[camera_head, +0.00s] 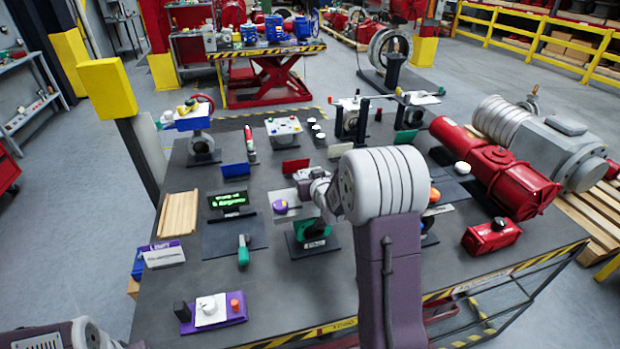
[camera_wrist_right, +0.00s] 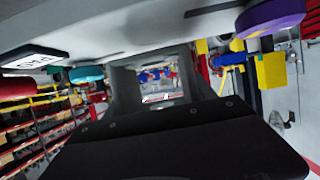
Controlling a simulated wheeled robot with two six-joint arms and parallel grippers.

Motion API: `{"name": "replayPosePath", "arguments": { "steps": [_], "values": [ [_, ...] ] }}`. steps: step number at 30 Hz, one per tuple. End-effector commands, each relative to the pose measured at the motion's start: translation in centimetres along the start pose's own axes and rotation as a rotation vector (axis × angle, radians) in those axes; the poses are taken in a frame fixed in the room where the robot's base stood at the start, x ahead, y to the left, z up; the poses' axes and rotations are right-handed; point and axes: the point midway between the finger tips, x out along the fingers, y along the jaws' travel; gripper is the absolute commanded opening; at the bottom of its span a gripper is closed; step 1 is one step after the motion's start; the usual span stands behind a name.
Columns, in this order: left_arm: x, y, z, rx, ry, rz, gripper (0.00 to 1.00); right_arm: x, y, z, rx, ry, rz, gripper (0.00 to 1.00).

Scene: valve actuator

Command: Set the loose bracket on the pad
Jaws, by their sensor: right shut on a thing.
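My right gripper (camera_head: 312,184) is low over the middle of the table, its jaws mostly hidden by my own arm. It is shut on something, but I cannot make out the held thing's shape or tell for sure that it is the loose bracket. A pale square plate (camera_head: 302,214) lies just below and left of the gripper, with a purple round part (camera_head: 283,206) on it. In the right wrist view a white label reading PAD (camera_wrist_right: 35,58) shows at the left, by a teal disc (camera_wrist_right: 86,74); a purple disc (camera_wrist_right: 270,16) is top right. My left gripper is out of view.
A black stand with a green ring (camera_head: 311,229) is close in front of the gripper. A display with green text (camera_head: 230,198) and a wooden slatted piece (camera_head: 178,214) are at the left. Red cylinders (camera_head: 495,170) lie at the right.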

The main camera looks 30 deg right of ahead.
Motion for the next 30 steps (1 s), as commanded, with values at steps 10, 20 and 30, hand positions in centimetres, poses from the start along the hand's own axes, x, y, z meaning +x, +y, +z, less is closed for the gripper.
{"name": "replayPosePath", "arguments": {
  "steps": [10,20,30],
  "values": [
    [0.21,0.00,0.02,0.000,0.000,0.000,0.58,-0.02,-0.01,-0.08,0.000,0.004,0.000,0.00],
    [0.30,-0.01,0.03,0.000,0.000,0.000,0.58,-0.12,-0.02,-0.13,0.000,0.004,0.000,0.00],
    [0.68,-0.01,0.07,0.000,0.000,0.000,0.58,-0.10,-0.02,-0.02,0.000,0.004,0.000,0.00]
  ]
}}
